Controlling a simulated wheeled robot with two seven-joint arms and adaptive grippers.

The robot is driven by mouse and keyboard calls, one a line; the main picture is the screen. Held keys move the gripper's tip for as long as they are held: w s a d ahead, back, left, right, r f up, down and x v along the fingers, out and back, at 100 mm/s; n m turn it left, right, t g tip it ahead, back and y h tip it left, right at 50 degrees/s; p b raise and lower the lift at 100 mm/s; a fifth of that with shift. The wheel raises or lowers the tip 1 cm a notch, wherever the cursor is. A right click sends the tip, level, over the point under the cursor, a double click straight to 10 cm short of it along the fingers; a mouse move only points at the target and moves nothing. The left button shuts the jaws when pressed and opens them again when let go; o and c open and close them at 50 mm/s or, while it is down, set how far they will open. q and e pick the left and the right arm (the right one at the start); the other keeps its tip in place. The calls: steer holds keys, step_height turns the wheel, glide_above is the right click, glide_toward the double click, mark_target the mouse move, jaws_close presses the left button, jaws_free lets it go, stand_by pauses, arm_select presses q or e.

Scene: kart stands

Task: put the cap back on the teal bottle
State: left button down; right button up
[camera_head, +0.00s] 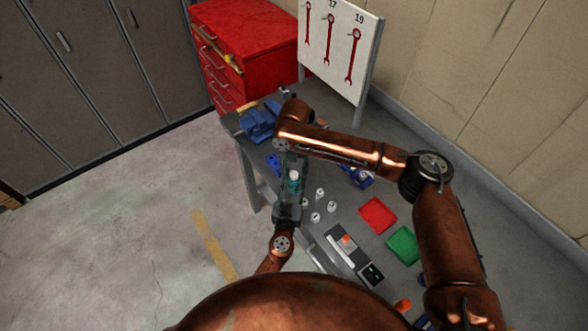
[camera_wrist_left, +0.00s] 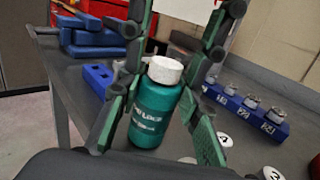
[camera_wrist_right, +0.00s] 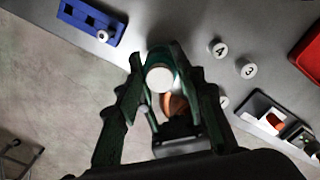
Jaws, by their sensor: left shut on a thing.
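The teal bottle (camera_wrist_left: 150,115) stands upright between the fingers of my left gripper (camera_head: 288,205), which is shut on its body. The white cap (camera_wrist_left: 165,69) sits level on the bottle's top, with no gap visible beneath it. How tightly it is fastened cannot be seen. My right gripper (camera_wrist_right: 159,62) reaches down from above. Its fingers are apart on either side of the cap, which shows as a white disc (camera_wrist_right: 160,78) between them with room at its sides. In the head view the bottle (camera_head: 294,186) is partly hidden by the grippers.
Several white numbered pieces (camera_head: 316,217) lie on the grey bench right of the bottle. A red tray (camera_head: 377,215), a green tray (camera_head: 403,245) and a blue rack of small jars (camera_wrist_left: 247,106) are on the bench. A blue vise (camera_head: 259,122) stands farther back.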

steer(key=shift+c, duration=0.4)
jaws_close()
steer(key=shift+o, duration=0.8)
jaws_free()
steer(key=shift+r, duration=0.1)
steer(key=shift+r, duration=2.15)
steer(key=shift+c, duration=0.3)
step_height(320, 180, up, 4)
steer(key=shift+f, duration=0.2)
